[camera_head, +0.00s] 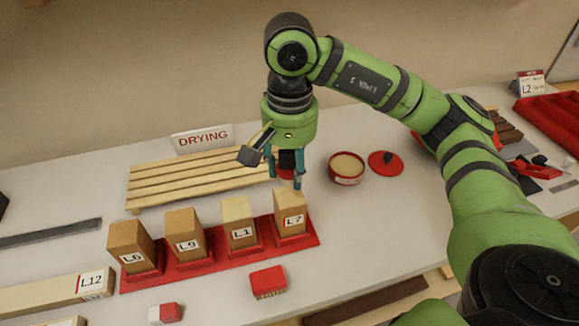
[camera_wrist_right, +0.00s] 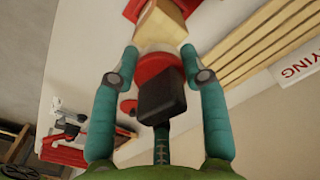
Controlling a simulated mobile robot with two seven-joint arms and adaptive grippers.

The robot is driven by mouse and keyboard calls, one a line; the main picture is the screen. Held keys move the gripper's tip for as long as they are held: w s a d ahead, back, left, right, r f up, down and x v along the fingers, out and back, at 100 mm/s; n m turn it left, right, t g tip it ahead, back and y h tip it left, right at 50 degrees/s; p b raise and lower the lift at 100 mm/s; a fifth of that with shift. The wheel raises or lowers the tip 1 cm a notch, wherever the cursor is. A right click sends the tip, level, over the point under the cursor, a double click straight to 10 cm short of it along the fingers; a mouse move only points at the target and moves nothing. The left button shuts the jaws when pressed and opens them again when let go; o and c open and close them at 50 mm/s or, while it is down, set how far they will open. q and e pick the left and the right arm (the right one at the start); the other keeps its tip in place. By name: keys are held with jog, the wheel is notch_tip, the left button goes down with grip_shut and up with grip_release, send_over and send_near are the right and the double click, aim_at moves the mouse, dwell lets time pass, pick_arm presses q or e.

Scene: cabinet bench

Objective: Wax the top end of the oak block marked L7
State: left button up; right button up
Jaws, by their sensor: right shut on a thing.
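The oak block marked L7 (camera_head: 291,213) stands upright at the right end of a red holder (camera_head: 308,238). Upright blocks L1 (camera_head: 239,222), L9 (camera_head: 186,236) and L6 (camera_head: 132,247) stand to its left. My right gripper (camera_head: 286,178) is just above and behind L7, shut on an applicator (camera_wrist_right: 165,98) with a black handle, red body and whitish pad. In the right wrist view the pad is close to the top of a wooden block (camera_wrist_right: 163,22); I cannot tell whether they touch. An open red tin of pale wax (camera_head: 346,169) stands right of the gripper. My left gripper is out of view.
A slatted rack (camera_head: 160,187) lies behind the blocks with a DRYING sign (camera_head: 202,139). A red lid (camera_head: 386,163) lies beside the tin. A block marked L12 (camera_head: 50,294) lies at front left.

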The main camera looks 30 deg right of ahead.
aim_at(289, 151)
jog(key=shift+r, duration=0.4)
jog(key=shift+r+p, duration=1.2)
jog(key=shift+r, duration=0.4)
jog(key=shift+f, duration=0.15)
